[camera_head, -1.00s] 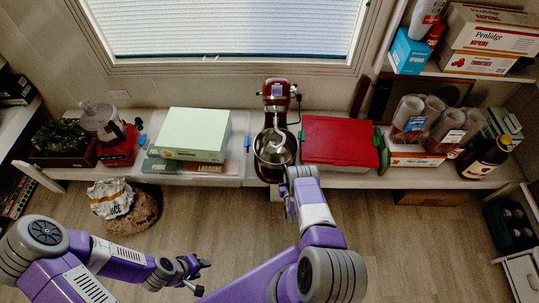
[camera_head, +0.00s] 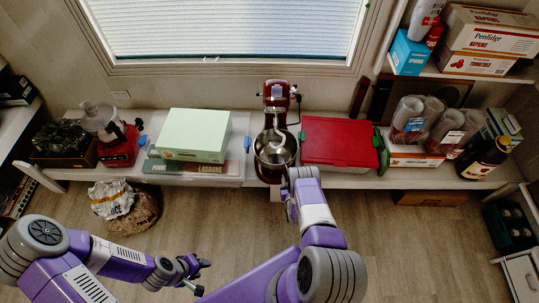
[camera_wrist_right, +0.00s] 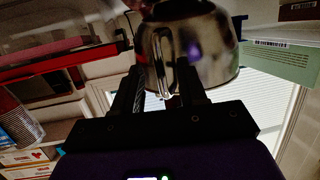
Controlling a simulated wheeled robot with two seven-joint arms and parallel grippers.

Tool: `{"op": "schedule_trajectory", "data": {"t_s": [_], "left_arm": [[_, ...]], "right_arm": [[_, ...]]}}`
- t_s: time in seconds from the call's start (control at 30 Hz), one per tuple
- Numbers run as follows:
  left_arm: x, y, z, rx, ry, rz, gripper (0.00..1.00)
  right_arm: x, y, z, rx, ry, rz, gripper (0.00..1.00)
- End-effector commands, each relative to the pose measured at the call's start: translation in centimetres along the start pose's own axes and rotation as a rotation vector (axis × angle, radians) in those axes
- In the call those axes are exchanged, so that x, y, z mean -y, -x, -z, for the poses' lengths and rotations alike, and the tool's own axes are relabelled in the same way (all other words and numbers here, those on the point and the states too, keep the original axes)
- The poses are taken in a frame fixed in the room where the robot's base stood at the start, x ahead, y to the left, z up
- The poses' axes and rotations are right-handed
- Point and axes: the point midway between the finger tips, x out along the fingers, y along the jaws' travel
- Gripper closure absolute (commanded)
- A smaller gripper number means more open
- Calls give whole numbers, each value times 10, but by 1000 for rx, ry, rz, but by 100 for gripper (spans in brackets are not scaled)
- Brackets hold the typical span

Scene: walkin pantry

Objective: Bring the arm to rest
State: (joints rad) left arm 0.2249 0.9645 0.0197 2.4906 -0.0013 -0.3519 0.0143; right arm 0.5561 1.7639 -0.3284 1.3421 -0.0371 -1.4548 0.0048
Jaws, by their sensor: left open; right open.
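My left gripper (camera_head: 195,275) is open and empty, held low over the floor at the lower left of the head view. My right arm reaches forward to the counter, its wrist just in front of the red stand mixer (camera_head: 275,130). The fingers of my right gripper (camera_wrist_right: 160,90) show in the wrist view, apart. The mixer's steel bowl (camera_head: 275,148) is just beyond them, and its handle (camera_wrist_right: 165,60) shows between the fingers. I cannot tell whether the fingers touch it. In the head view the right fingers are hidden behind the wrist.
A red-lidded bin (camera_head: 338,139) stands right of the mixer, and a pale green box (camera_head: 195,133) stands left. A rice sack (camera_head: 112,198) sits on the floor at left. The middle floor is clear.

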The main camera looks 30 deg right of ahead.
Motion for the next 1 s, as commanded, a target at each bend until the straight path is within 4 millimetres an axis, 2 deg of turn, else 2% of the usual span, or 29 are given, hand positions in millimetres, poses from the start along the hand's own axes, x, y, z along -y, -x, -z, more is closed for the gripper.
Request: {"op": "schedule_trajectory", "data": {"t_s": [0.1,0.3,0.47,0.77,0.9,1.0], "left_arm": [[-5,13,0,0,0,0,57],[-9,23,-1,0,0,0,57],[-9,25,-1,0,0,0,57],[-10,27,-1,0,0,0,57],[-14,38,-2,0,0,0,57],[-18,48,-2,0,0,0,57]], "right_arm": [[0,23,3,3,-1,-1,58],[0,51,3,0,0,-1,58],[0,59,2,-4,0,-1,58],[4,58,7,41,-11,-1,58],[26,62,24,232,-57,12,58],[58,83,42,444,-106,50,58]]}}
